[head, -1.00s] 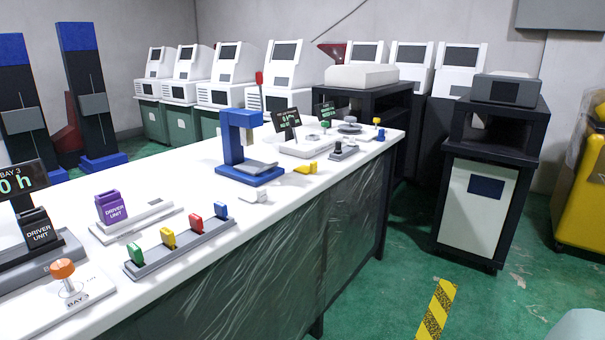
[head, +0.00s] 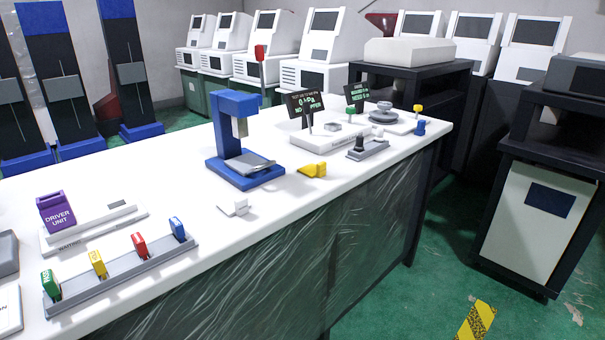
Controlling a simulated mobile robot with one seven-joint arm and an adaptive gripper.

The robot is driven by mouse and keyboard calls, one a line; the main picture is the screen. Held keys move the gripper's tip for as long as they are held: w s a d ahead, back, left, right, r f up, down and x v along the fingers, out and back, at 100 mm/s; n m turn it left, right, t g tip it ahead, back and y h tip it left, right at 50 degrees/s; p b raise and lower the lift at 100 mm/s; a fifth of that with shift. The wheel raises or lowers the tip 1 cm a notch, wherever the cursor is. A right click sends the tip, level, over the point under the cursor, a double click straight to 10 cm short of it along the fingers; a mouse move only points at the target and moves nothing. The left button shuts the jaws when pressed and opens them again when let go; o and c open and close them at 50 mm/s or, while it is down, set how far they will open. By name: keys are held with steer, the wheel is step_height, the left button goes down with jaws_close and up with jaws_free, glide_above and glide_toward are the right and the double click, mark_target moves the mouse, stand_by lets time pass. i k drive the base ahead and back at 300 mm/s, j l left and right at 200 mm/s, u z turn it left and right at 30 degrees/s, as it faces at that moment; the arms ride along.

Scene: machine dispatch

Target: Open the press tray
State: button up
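The blue press (head: 229,124) stands upright on the white table, left of the picture's middle. Its grey tray plate (head: 254,166) lies on the blue base, below the press head. From this distance I cannot tell how far the tray is pulled out. A lever with a red top (head: 260,52) rises behind the press. My gripper is not in view.
On the white table (head: 165,185), a rack (head: 130,270) holds several coloured tags in front, near a purple driver unit (head: 57,210). A small white piece (head: 233,208) and a yellow piece (head: 313,170) lie near the press.

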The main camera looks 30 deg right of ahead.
mark_target(248, 164)
steer(key=i+l, duration=0.15)
steer(key=l, duration=0.2)
steer(key=i+l, duration=0.15)
steer(key=l, duration=0.25)
steer(key=i+l, duration=0.2)
steer(key=l, duration=0.15)
steer(key=i+l, duration=0.15)
steer(key=l, duration=0.25)
